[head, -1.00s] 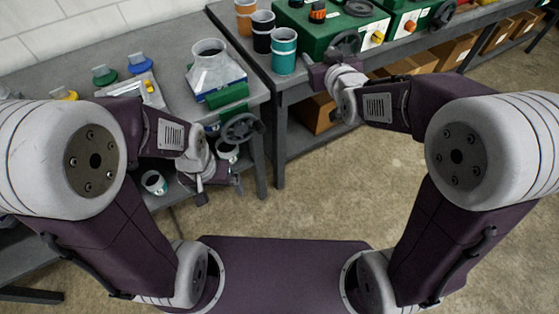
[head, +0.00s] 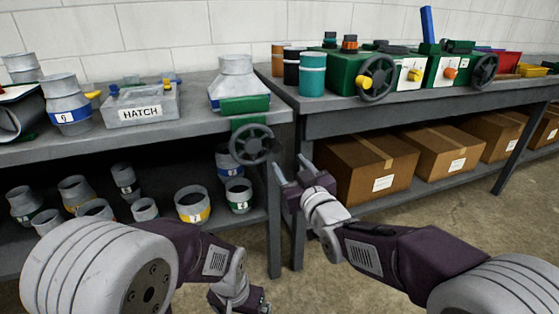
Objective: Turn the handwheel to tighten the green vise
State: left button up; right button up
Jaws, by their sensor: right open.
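The green vise (head: 246,105) sits at the front right corner of the left bench. A grey metal duct fitting (head: 237,78) with a blue band stands at it, behind the green jaw. Its dark grey handwheel (head: 253,144) hangs in front of the bench edge, facing me. My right gripper (head: 291,168) is open and empty, just right of and slightly below the handwheel, with its fingers pointing up and away; no contact shows. My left gripper (head: 238,299) is low at the bottom edge, well below the handwheel, and its fingers are not clear.
A green machine (head: 345,75) with its own handwheels (head: 377,78) stands on the right bench (head: 400,117), beside teal, black and orange cups. Cardboard boxes (head: 365,165) fill its lower shelf. The HATCH box (head: 141,107) and duct pieces are on the left bench.

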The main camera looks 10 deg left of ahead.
aim_at(278, 149)
jog(key=b+x, duration=0.1)
jog(key=x, duration=0.6)
jog(key=shift+w+a+f+b, duration=0.1)
jog(key=shift+w+a+b, duration=0.1)
jog(key=shift+b, duration=0.2)
jog(key=shift+w+a, duration=0.3)
jog(key=shift+w, duration=0.25)
grip_shut()
dwell(0.5)
